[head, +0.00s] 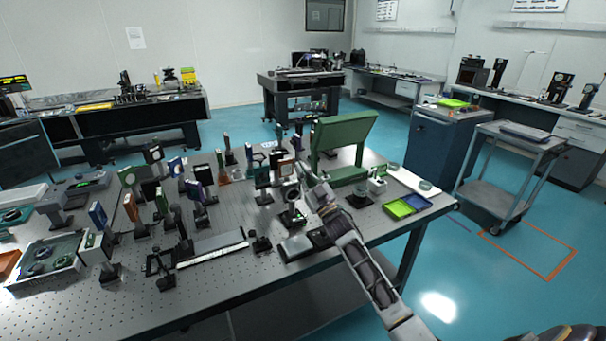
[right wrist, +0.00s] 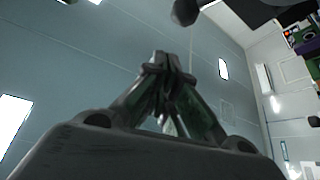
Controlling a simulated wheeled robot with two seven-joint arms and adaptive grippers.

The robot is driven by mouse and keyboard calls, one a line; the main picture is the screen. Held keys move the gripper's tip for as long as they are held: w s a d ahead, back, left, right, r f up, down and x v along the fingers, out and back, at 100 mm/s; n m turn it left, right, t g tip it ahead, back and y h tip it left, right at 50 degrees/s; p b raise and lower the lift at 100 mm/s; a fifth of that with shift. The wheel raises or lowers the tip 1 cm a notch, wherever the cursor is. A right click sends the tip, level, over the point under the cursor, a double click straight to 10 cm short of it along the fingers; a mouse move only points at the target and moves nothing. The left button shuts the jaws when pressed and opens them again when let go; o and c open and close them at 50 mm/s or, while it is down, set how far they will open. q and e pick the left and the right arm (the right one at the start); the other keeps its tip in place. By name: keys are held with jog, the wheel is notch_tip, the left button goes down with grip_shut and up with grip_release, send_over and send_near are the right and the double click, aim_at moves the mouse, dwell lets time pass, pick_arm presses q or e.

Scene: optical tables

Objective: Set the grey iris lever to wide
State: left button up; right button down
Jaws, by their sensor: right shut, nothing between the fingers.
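My right arm reaches in from the lower right of the head view over the perforated optical table (head: 235,280). My right gripper (head: 303,172) is among the mounted optics near the table's middle. In the right wrist view my right gripper (right wrist: 165,60) has its fingers together, with nothing between them. A dark rounded knob-like thing (right wrist: 185,12) shows just beyond the fingertips, apart from them in the picture. A dark round mount (head: 292,218) stands just below the gripper in the head view. I cannot make out the grey iris lever or its setting. My left gripper is not in view.
Several post-mounted optics, such as a dark square one (head: 262,178), crowd the table left of my gripper. A large green panel (head: 342,138) stands behind it on the right. A green and blue tray (head: 407,205) lies at the right edge. A grey cart (head: 487,190) stands beyond.

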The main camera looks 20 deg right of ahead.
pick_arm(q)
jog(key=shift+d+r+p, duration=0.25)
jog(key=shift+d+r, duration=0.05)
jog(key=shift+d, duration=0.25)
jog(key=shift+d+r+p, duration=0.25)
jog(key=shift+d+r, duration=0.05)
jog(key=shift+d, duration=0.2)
pick_arm(e)
jog(key=r+v, duration=0.1)
jog(key=v, duration=0.8)
jog(key=shift+s+f, duration=0.25)
jog(key=shift+s, duration=0.35)
